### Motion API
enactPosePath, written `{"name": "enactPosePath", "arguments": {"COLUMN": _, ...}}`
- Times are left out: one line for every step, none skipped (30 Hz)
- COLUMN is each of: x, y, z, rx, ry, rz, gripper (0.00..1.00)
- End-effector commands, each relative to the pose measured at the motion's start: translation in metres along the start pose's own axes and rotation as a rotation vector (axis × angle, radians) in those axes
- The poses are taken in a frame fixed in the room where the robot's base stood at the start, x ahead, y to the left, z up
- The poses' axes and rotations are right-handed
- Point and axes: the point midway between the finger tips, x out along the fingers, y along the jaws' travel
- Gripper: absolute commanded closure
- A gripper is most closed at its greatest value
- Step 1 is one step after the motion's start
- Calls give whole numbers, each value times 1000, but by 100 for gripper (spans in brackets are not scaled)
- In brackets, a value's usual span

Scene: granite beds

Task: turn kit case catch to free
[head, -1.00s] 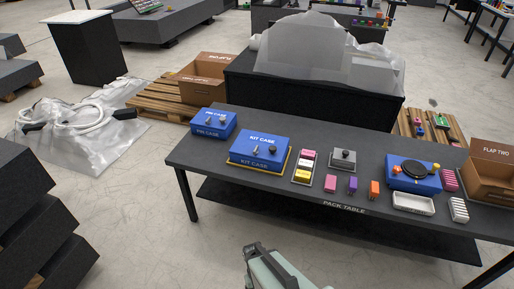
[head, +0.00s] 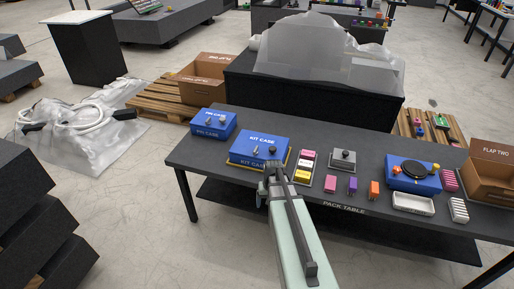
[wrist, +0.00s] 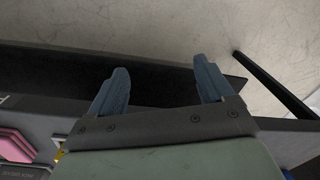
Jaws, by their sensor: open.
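The kit case (head: 247,155) is a blue box with "KIT CASE" lettering, on a yellow-edged base at the left part of the pack table. On its top are a small upright metal catch (head: 256,149) and a dark round knob (head: 272,150); which way the catch is turned is too small to tell. My gripper (head: 271,167) is in front of the case's right front corner in the head view and covers part of its front. In the wrist view my gripper (wrist: 160,85) is open, with nothing between its two blue-grey fingers.
The pin case (head: 212,124) stands left of the kit case. A tray of coloured blocks (head: 305,166) is close on the right, then a grey box with a knob (head: 342,160). Loose coloured blocks and a blue turntable box (head: 414,178) stand further right on the pack table (head: 343,207).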

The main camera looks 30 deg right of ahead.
Motion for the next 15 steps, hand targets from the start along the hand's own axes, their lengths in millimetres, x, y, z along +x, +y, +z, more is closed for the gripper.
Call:
{"name": "enactPosePath", "arguments": {"x": -14, "y": 5, "z": -21, "rx": 15, "ry": 26, "rz": -7, "gripper": 19}}
{"name": "enactPosePath", "arguments": {"x": -22, "y": 8, "z": -30, "rx": 25, "ry": 40, "rz": -11, "gripper": 19}}
{"name": "enactPosePath", "arguments": {"x": -33, "y": 11, "z": -42, "rx": 40, "ry": 57, "rz": -18, "gripper": 19}}
{"name": "enactPosePath", "arguments": {"x": -41, "y": 13, "z": -51, "rx": 52, "ry": 70, "rz": -24, "gripper": 19}}
{"name": "enactPosePath", "arguments": {"x": -50, "y": 16, "z": -60, "rx": 65, "ry": 83, "rz": -29, "gripper": 19}}
{"name": "enactPosePath", "arguments": {"x": -61, "y": 19, "z": -72, "rx": 86, "ry": 99, "rz": -37, "gripper": 19}}
{"name": "enactPosePath", "arguments": {"x": -70, "y": 22, "z": -80, "rx": 103, "ry": 111, "rz": -42, "gripper": 19}}
{"name": "enactPosePath", "arguments": {"x": -79, "y": 24, "z": -89, "rx": 120, "ry": 122, "rz": -49, "gripper": 19}}
{"name": "enactPosePath", "arguments": {"x": -92, "y": 27, "z": -100, "rx": 146, "ry": 138, "rz": -59, "gripper": 19}}
{"name": "enactPosePath", "arguments": {"x": -101, "y": 29, "z": -108, "rx": 166, "ry": 148, "rz": -67, "gripper": 19}}
{"name": "enactPosePath", "arguments": {"x": -111, "y": 31, "z": -117, "rx": 189, "ry": 159, "rz": -75, "gripper": 19}}
{"name": "enactPosePath", "arguments": {"x": -124, "y": 34, "z": -128, "rx": 222, "ry": 172, "rz": -86, "gripper": 19}}
{"name": "enactPosePath", "arguments": {"x": -134, "y": 36, "z": -136, "rx": 247, "ry": 182, "rz": -97, "gripper": 19}}
{"name": "enactPosePath", "arguments": {"x": -144, "y": 37, "z": -144, "rx": 275, "ry": 191, "rz": -107, "gripper": 19}}
{"name": "enactPosePath", "arguments": {"x": -158, "y": 38, "z": -155, "rx": 315, "ry": 201, "rz": -122, "gripper": 19}}
